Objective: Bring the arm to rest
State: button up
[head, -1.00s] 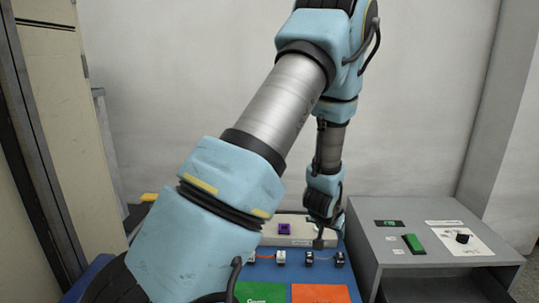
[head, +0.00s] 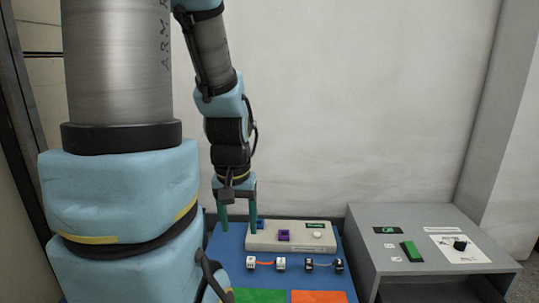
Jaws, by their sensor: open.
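My gripper (head: 238,222) hangs on the left side of the head view, pointing down over the left end of a blue work surface (head: 229,260). Its two green fingers are apart, and nothing shows between them. A pale box (head: 266,238) with a purple part and a round white knob stands just behind and to the right of the fingers. A small blue piece by the right finger is partly hidden. My arm's large links cover the left of the view.
Two short connector leads, one orange (head: 266,263) and one dark (head: 323,265), lie in front of the box. Green (head: 259,296) and orange (head: 319,297) patches are at the front. A grey console (head: 400,262) with a green switch and black knob stands at right.

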notch_tip(320, 180, up, 34)
jog(key=p, duration=3.2)
jog(key=shift+f, duration=0.15)
